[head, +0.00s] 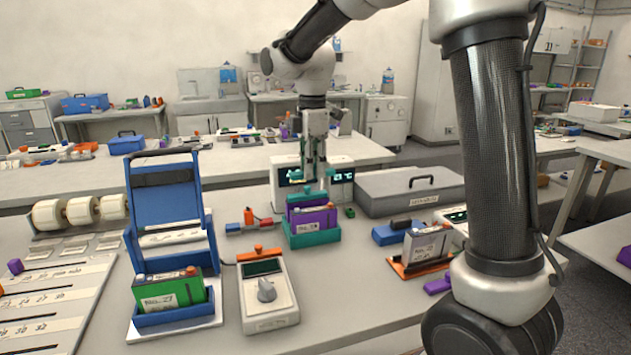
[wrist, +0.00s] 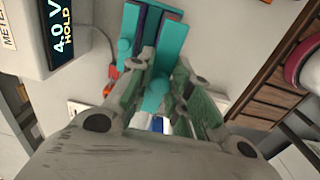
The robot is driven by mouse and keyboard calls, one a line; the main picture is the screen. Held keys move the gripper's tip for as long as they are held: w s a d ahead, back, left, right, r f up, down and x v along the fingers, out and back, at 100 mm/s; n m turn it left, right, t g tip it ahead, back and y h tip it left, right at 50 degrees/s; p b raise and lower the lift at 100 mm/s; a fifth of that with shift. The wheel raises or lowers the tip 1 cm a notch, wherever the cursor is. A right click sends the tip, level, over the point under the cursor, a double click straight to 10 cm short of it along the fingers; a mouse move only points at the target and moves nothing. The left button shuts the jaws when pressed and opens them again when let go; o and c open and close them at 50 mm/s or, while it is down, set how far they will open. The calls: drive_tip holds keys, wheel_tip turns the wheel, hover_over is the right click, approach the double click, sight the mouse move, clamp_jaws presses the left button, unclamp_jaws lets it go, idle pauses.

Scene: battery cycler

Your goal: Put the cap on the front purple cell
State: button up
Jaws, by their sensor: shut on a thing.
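The front purple cell (head: 314,219) stands upright in a teal holder (head: 314,238) on the bench, its white numbered label facing me. Another purple cell edge shows just behind it. My gripper (head: 313,183) is above the holder, pointing down. In the wrist view my gripper (wrist: 160,82) is shut on a small teal piece (wrist: 154,99), seemingly the cap.
A meter (head: 267,293) with a dial stands at front left, beside a green cell (head: 172,292) in a blue holder. A grey case (head: 408,190) lies at the right, near a grey cell (head: 427,244) in an orange holder. A display reading 4.0 V (wrist: 60,38) is close to my gripper.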

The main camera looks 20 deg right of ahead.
sight(314, 209)
drive_tip(key=shift+s+d+f, duration=0.1)
drive_tip(key=shift+s+f, duration=0.2)
drive_tip(key=shift+f, duration=3.4)
drive_tip(key=shift+f, duration=0.55)
drive_tip(key=o, duration=1.3)
drive_tip(key=shift+o, duration=0.2)
drive_tip(key=shift+r, duration=3.5)
clamp_jaws()
